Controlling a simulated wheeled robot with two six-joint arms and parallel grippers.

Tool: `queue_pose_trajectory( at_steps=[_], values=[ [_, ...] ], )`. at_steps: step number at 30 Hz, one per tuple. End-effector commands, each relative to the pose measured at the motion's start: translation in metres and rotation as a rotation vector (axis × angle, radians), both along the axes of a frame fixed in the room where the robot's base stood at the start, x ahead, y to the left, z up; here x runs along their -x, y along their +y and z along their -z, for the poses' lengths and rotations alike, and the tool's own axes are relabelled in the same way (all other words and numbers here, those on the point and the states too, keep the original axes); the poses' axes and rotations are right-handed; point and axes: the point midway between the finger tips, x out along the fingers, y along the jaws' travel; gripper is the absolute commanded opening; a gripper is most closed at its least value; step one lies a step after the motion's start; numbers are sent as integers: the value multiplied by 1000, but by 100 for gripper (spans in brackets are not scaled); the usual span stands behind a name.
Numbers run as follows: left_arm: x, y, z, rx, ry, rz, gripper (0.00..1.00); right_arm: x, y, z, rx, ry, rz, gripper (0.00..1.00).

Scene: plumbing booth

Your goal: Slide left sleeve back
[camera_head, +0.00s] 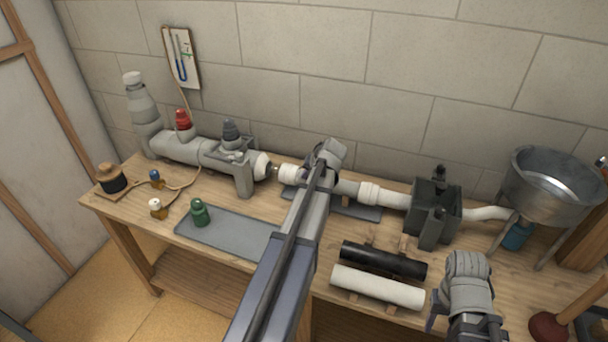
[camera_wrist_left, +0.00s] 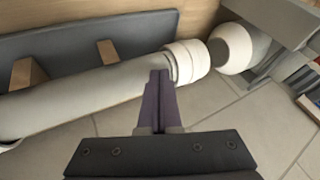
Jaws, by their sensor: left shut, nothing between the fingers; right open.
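The left sleeve (camera_head: 290,173) is a white ringed collar at the left end of a pale pipe (camera_head: 346,187). In the left wrist view the sleeve (camera_wrist_left: 187,62) lies beside a short dark gap. A rounded white pipe end (camera_wrist_left: 232,46) is across the gap. My left gripper (camera_wrist_left: 160,78) is shut and empty; its purple fingertips are right beside the sleeve, on the pipe side. Contact is unclear. In the head view my left arm hides its fingers. A second white sleeve (camera_head: 368,193) is further right. My right gripper (camera_head: 465,319) is open at the lower right.
A grey pipe assembly (camera_head: 180,147) with red and dark knobs stands at the left. A dark box (camera_head: 432,212) and metal bowl (camera_head: 551,187) are to the right. Black (camera_head: 383,260) and white (camera_head: 376,287) tubes lie in front. A grey tray (camera_head: 235,234) is at front left.

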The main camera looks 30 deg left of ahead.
Motion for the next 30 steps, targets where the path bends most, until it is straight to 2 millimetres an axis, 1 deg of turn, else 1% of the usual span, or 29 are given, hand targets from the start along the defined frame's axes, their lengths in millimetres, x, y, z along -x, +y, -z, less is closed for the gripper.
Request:
queue_pose_trajectory(
  at_steps=[2, 3, 8, 18, 24, 30],
  values=[
    [0, -5, 0, 0, 1, 1, 0, 0, 0, 0, 0, 0, 0, 50],
    [2, -7, -8, 0, 1, 0, 0, 0, 0, -8, 0, 0, 0, 50],
    [7, -18, -25, 1, 0, -1, 0, 0, 0, -25, 0, 0, 0, 50],
    [20, -45, -66, 0, 1, 1, 0, 0, 0, -66, 0, 0, 0, 50],
    [25, -55, -78, 0, 0, -2, 0, 0, 0, -78, 0, 0, 0, 50],
    [26, -58, -80, 0, 0, -2, 0, 0, 0, -80, 0, 0, 0, 50]
  ],
)
